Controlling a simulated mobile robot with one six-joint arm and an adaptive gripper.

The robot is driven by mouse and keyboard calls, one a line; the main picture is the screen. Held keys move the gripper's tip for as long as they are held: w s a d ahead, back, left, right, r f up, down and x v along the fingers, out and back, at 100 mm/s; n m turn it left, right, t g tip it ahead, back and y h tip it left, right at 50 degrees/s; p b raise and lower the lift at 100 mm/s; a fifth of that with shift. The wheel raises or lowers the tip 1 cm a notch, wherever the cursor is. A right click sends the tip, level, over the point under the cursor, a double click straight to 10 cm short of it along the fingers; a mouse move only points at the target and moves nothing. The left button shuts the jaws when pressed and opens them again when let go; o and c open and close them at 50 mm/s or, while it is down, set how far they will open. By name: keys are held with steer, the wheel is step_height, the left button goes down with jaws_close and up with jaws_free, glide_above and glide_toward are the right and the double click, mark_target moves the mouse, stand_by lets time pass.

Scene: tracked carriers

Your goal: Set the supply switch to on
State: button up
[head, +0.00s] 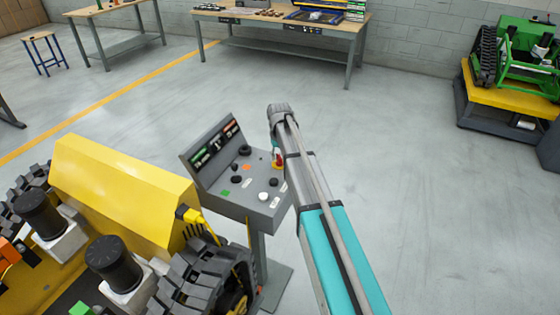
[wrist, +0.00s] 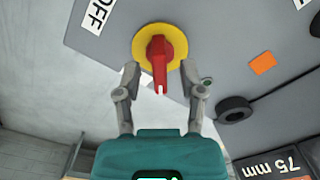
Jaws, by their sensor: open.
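The supply switch (wrist: 158,50) is a red rotary handle on a yellow round plate (wrist: 140,46), set in a grey panel. In the wrist view the handle points down the picture, towards my gripper. An OFF label (wrist: 98,14) sits to its upper left. My gripper (wrist: 160,82) is open, with one fingertip on each side of the handle's lower part. In the head view the red and yellow switch (head: 278,161) shows at the right edge of the console (head: 225,192), and my arm hides most of my gripper.
The console carries black knobs (head: 245,150), a white button (head: 263,197), an orange square (wrist: 262,63) and a display panel (head: 213,147). A yellow tracked carrier (head: 115,175) stands close on the left. Workbenches (head: 285,17) stand at the back.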

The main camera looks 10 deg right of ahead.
steer(key=shift+f, duration=0.3)
jaws_close()
steer(key=shift+d, duration=0.1)
